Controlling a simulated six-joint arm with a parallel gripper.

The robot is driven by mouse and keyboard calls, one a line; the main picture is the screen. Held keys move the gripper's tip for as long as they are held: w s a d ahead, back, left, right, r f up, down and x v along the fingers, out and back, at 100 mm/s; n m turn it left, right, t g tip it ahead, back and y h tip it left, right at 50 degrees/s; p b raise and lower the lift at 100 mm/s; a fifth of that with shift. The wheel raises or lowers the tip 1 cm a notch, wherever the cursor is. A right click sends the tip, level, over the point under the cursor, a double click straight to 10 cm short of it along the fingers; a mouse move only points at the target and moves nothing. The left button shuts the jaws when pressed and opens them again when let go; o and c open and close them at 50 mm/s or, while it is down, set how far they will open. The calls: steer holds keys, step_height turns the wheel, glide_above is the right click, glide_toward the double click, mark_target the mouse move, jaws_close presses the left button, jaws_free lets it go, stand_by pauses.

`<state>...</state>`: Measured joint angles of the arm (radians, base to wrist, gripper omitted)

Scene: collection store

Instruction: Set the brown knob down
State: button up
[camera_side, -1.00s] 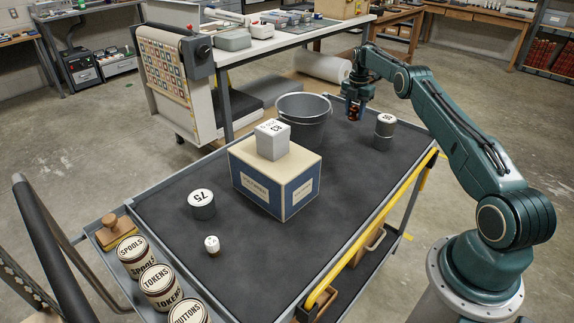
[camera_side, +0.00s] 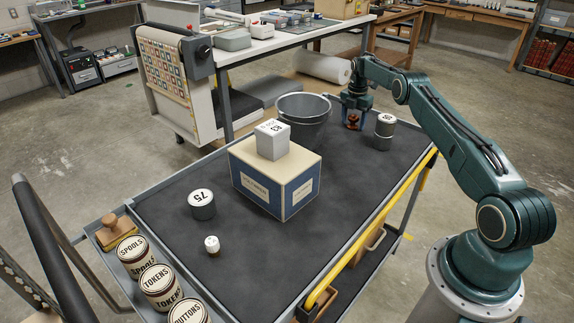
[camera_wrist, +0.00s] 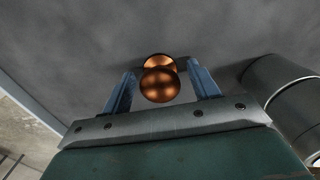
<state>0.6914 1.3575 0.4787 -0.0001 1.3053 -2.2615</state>
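The brown knob (camera_side: 352,121) is a shiny copper-brown piece with rounded ends. It stands upright on the dark cart top near its far right edge, between the bucket and the grey cylinder. It also shows in the wrist view (camera_wrist: 160,84). My gripper (camera_side: 352,119) points down around the knob, with one blue finger on each side. In the wrist view, my gripper (camera_wrist: 162,84) shows a gap between each finger and the knob, so it is open around it. The knob's foot is partly hidden behind its rounded top in the wrist view.
The grey cylinder (camera_side: 385,133) stands close on the right. The metal bucket (camera_side: 303,118) stands on the left. A blue box (camera_side: 275,182) bears a grey block (camera_side: 272,140). Two weights, one large (camera_side: 202,205) and one small (camera_side: 212,246), stand nearer. The cart's front right (camera_side: 310,240) is clear.

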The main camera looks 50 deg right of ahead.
mark_target(354, 115)
steer(key=shift+r, duration=0.15)
steer(key=shift+r, duration=3.8)
